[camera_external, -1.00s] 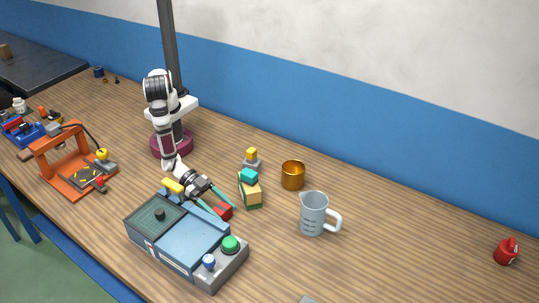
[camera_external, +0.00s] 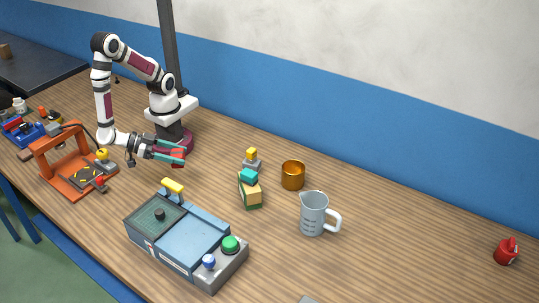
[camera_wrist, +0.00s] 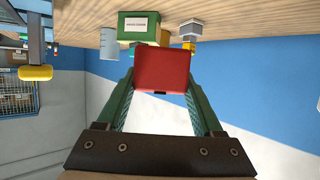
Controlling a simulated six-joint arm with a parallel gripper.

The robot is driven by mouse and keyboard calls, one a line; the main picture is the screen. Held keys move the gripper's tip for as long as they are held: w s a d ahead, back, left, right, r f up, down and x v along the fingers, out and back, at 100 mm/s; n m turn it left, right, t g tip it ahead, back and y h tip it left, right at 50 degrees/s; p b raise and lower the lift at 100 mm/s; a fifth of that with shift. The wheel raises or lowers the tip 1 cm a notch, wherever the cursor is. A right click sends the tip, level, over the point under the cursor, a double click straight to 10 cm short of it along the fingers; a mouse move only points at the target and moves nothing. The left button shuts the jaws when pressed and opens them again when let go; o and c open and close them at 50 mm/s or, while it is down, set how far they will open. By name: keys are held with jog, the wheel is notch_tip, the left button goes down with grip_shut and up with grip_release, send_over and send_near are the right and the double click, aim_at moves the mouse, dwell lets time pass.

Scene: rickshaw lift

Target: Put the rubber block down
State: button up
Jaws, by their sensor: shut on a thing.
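The rubber block is a red block (camera_wrist: 163,70) held between the two green fingers of my gripper (camera_wrist: 162,88) in the wrist view. In the external view the block (camera_external: 178,158) shows as red at the tips of my gripper (camera_external: 177,155). My gripper is shut on it and points to the right. It is to the left of the yellow and green box stack and behind the blue-grey machine. The external view does not clearly show the gap between block and table.
The blue-grey machine (camera_external: 186,244) with a yellow handle (camera_external: 173,186) stands in front. The orange frame (camera_external: 62,178) is left. A yellow and green box (camera_external: 250,192), amber cup (camera_external: 293,175) and measuring jug (camera_external: 313,214) stand right. Bare table (camera_external: 213,180) lies between the machine and boxes.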

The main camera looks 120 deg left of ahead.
jog(key=s+a+n+y, duration=0.1)
jog(key=s, duration=0.3)
send_over(209, 178)
jog(key=shift+g, duration=0.4)
notch_tip(209, 178, down, 7)
jog(key=shift+s+f, duration=0.1)
jog(key=shift+f, duration=0.05)
notch_tip(209, 178, down, 3)
jog(key=shift+a+f, duration=0.1)
jog(key=shift+f, duration=0.4)
jog(key=o, duration=1.4)
jog(key=shift+f, duration=0.15)
jog(key=shift+o, duration=0.2)
